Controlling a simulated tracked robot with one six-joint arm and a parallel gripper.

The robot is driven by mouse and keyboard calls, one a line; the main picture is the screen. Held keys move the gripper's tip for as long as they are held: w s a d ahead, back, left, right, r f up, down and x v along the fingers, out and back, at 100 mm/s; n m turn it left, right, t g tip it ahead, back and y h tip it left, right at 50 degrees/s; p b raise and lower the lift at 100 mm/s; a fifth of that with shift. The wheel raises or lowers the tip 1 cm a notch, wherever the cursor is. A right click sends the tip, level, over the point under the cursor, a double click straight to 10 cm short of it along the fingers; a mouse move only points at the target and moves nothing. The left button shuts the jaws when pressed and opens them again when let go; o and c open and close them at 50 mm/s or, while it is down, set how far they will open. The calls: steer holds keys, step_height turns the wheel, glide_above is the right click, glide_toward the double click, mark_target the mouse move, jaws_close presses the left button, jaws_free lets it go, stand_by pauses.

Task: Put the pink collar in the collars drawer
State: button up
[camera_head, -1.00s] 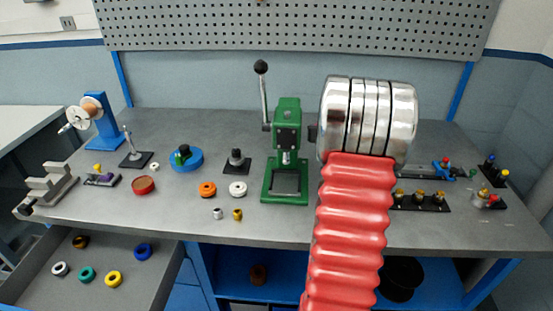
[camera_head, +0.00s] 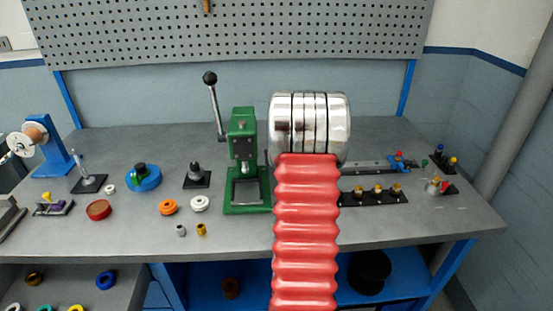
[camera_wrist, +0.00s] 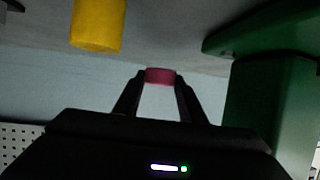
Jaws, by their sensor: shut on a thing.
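The pink collar (camera_wrist: 160,76) is between the fingertips of my gripper (camera_wrist: 161,80) in the wrist view. The fingers are shut on it, one on each side. In the head view my gripper and the pink collar cannot be seen; my own arm covers part of the bench there. An open drawer (camera_head: 128,290) is at the lower left of the head view, partly cut off by the frame. It holds several rings, among them a blue ring (camera_head: 105,281) and a brown ring (camera_head: 34,278). No label on it can be read.
A green press (camera_head: 243,165) with a tall lever stands mid-bench; its green body also shows in the wrist view (camera_wrist: 265,100). A yellow cylinder (camera_wrist: 98,22) is near my gripper. An orange ring (camera_head: 168,207), a white ring (camera_head: 200,203) and a red disc (camera_head: 99,210) lie on the bench.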

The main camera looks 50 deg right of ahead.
steer(key=shift+f, duration=1.85)
steer(key=shift+f, duration=0.1)
steer(key=o, duration=1.1)
steer(key=shift+f, duration=0.1)
steer(key=shift+o, duration=0.2)
steer(key=shift+s+a+r, duration=0.35)
steer(key=shift+s+r, duration=0.05)
steer(key=shift+s, duration=0.05)
steer(key=shift+v, duration=3.15)
steer(key=shift+o, duration=0.5)
